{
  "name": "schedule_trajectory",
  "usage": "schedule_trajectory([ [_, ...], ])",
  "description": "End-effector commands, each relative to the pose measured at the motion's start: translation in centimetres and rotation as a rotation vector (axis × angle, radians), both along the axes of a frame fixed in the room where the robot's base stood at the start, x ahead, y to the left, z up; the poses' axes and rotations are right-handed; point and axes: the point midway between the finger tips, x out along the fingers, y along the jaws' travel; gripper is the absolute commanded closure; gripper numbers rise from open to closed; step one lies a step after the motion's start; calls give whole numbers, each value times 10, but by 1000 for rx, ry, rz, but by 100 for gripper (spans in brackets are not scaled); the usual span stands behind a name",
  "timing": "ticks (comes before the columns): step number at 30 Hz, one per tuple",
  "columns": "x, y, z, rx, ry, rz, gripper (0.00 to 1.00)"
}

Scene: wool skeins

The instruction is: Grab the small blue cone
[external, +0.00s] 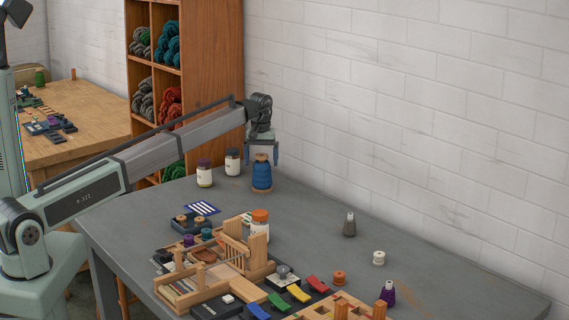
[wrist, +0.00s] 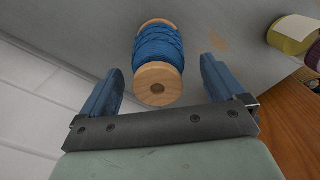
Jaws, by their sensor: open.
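The blue-wound item is a spool of blue yarn (external: 262,178) with wooden ends, not clearly a cone. It stands upright at the far end of the grey table. In the wrist view the spool (wrist: 159,48) shows its round wooden top with a dark centre hole. My gripper (external: 262,156) is directly over the spool, fingers pointing down. In the wrist view my gripper (wrist: 161,66) is open, with one blue finger on each side of the spool and visible gaps to both. No separate small blue cone shows.
Two jars, one purple-lidded (external: 204,174) and one dark-lidded (external: 232,162), stand left of the spool. A grey cone (external: 349,226), a white spool (external: 379,258) and a purple cone (external: 388,294) stand to the right. A wooden rack (external: 236,262) and small items crowd the front.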

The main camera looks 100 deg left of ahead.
Motion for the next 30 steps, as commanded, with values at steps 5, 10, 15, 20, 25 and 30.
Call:
schedule_trajectory([
  [5,2,-2,-24,-1,0,0,4],
  [10,2,-1,-39,0,0,0,4],
  [15,2,-1,-40,1,0,0,4],
  [20,2,-1,-40,1,0,0,14],
  [25,2,-1,-40,0,0,0,30],
  [30,2,-1,-40,0,0,0,47],
])
